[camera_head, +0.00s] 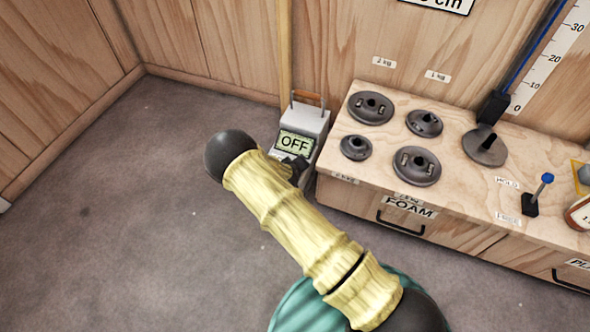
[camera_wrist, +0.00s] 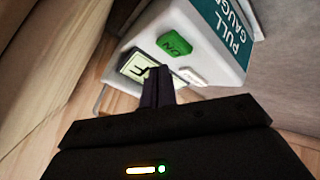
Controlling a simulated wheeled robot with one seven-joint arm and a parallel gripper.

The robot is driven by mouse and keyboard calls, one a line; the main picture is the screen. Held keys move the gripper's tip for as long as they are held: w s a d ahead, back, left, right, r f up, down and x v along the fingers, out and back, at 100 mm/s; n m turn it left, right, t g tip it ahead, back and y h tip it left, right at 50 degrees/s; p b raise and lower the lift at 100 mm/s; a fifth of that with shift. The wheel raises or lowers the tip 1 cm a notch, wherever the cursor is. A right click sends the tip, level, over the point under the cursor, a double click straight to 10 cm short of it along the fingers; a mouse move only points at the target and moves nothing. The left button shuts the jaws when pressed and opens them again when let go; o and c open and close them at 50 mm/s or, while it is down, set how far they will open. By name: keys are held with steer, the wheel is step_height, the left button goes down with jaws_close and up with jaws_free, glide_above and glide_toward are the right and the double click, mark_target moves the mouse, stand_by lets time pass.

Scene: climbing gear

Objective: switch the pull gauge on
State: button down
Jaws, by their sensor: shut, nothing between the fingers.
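The pull gauge (camera_head: 311,122) is a pale grey box with an orange-brown handle, standing by the wall left of the wooden bench. Its display (camera_head: 294,142) reads OFF. In the wrist view the gauge's white body (camera_wrist: 203,47) carries a teal PULL GAUGE label, a green button (camera_wrist: 175,47) marked ON and a white button (camera_wrist: 190,76). The display (camera_wrist: 136,66) is partly hidden by my fingers. My gripper (camera_wrist: 159,72) is shut and empty, its tips close to the green button and display. Whether they touch the gauge I cannot tell. In the head view my arm partly covers my gripper (camera_head: 297,166).
The bench (camera_head: 470,192) on the right carries several dark weights, a flat round base (camera_head: 484,147) and a blue-knobbed lever (camera_head: 537,192). A wooden wall stands behind the gauge. The grey floor (camera_head: 110,210) on the left is clear.

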steer(key=shift+r+p, duration=1.8)
steer(key=shift+r, duration=0.65)
steer(key=shift+f, duration=0.1)
